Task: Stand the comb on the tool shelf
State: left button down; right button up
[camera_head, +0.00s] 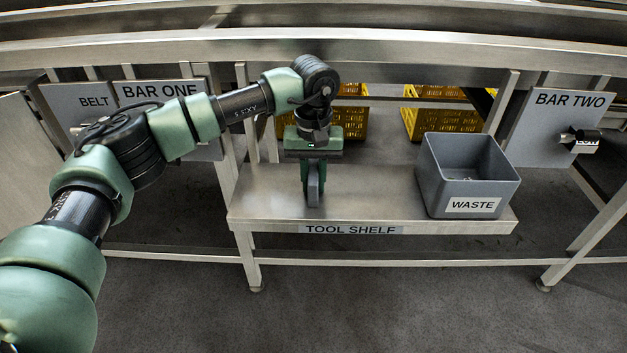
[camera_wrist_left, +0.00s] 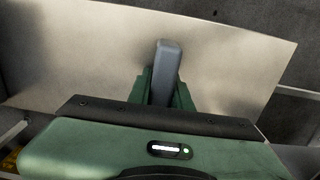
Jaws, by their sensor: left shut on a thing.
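My left gripper (camera_head: 314,184) is shut on a grey-blue upright piece, the comb (camera_head: 313,194), over the left half of the tool shelf (camera_head: 380,200). The comb looks about upright, with its lower end at or just above the shelf surface; I cannot tell whether it touches. In the left wrist view the comb (camera_wrist_left: 166,75) stands out between the green fingers of the gripper (camera_wrist_left: 165,88), with the bare metal shelf (camera_wrist_left: 90,50) behind it. The rest of the comb is hidden by the fingers. My right gripper is in neither view.
A grey WASTE bin (camera_head: 440,188) stands on the right part of the shelf. Yellow crates (camera_head: 430,122) sit behind. The BAR ONE panel (camera_head: 150,92) and BAR TWO panel (camera_head: 545,130) are at the sides. The shelf between gripper and bin is clear.

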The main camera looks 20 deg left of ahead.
aim_at(314, 167)
pick_arm(q)
jog(key=c, duration=1.3)
grip_release()
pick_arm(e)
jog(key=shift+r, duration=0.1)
pick_arm(q)
jog(key=shift+r, duration=0.1)
notch_tip(314, 167, up, 11)
jog(key=shift+f+p, duration=0.2)
jog(key=shift+p, duration=0.6)
jog(key=shift+r, duration=0.7)
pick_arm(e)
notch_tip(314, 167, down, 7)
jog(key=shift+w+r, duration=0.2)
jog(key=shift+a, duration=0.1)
